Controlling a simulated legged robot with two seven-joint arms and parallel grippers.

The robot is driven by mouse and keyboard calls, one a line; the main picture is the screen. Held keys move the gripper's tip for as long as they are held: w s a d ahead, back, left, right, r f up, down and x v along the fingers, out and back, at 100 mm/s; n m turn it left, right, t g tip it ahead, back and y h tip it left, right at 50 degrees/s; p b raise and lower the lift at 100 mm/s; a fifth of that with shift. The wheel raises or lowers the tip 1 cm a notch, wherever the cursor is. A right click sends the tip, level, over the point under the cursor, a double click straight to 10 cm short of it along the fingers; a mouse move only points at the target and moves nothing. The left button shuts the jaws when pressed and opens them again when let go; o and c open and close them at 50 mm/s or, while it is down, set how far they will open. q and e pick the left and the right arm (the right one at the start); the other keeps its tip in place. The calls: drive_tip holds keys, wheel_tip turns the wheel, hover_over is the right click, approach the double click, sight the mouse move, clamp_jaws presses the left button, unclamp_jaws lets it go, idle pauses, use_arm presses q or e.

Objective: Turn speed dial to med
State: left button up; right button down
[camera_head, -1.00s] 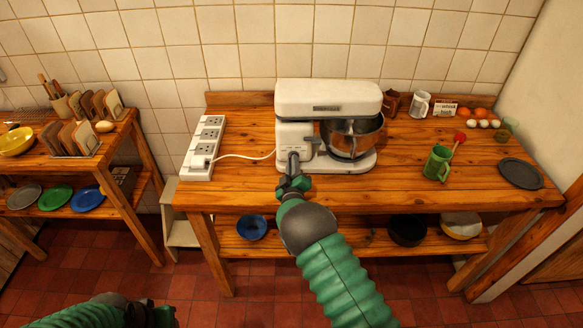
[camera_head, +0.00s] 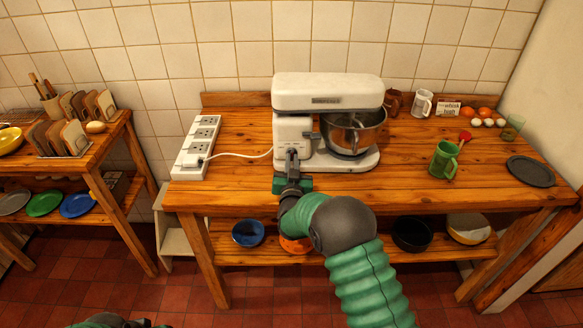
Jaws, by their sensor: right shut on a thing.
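The white stand mixer (camera_head: 327,93) stands on the wooden counter, its steel bowl (camera_head: 352,132) under the head. My right gripper (camera_head: 292,158) reaches up to the front left of the mixer's base and is shut on the speed dial there. The fingers hide the dial, so its setting cannot be read. Only a sliver of my left arm shows at the bottom left edge; its gripper is out of view.
A white power strip (camera_head: 197,147) with a cord to the mixer lies left. A green mug (camera_head: 444,160), grey plate (camera_head: 530,172), white mug (camera_head: 421,103) and eggs stand right. Bowls sit on the lower shelf. The counter is clear between the mixer and green mug.

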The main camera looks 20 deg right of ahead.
drive_tip(key=shift+s+f+m+b, duration=0.1)
drive_tip(key=shift+f+m+b, duration=0.6)
drive_tip(key=shift+m, duration=0.4)
drive_tip(key=shift+r, duration=0.15)
drive_tip(key=shift+a, duration=0.1)
drive_tip(key=c, duration=1.8)
unclamp_jaws()
drive_tip(key=shift+c, duration=0.2)
drive_tip(key=o, duration=0.3)
drive_tip(key=shift+w+r, duration=0.1)
drive_tip(key=shift+w, duration=0.15)
drive_tip(key=shift+o, duration=0.2)
drive_tip(key=shift+r, duration=0.1)
drive_tip(key=shift+s+r, duration=0.1)
drive_tip(key=shift+s, duration=0.05)
